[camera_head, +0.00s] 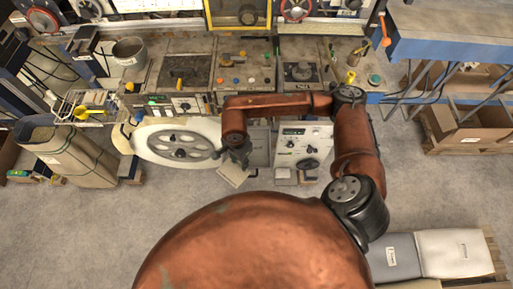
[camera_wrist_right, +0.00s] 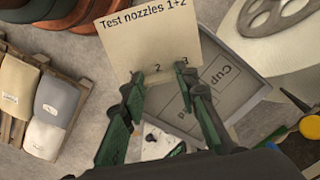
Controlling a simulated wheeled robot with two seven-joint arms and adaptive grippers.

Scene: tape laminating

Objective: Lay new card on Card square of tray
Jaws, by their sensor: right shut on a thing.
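The new card (camera_wrist_right: 150,40) is a cream sheet printed "Test nozzles 1+2". It is in the fingers of my right gripper (camera_wrist_right: 166,88), which is shut on its near edge. In the head view the card (camera_head: 233,176) hangs tilted below my right gripper (camera_head: 236,158). The grey tray (camera_wrist_right: 262,94) lies below and beyond the card in the wrist view, with a square marked "Cup". Another marking is partly hidden by the card and a finger, so I cannot read it fully. The card looks apart from the tray. My left gripper is not in view.
A white machine with a large handwheel (camera_head: 180,147) stands left of my right gripper. A white control cabinet (camera_head: 302,143) stands to the right. A cluttered workbench (camera_head: 215,70) runs behind. Grey and white sacks (camera_head: 455,253) lie on a pallet at lower right.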

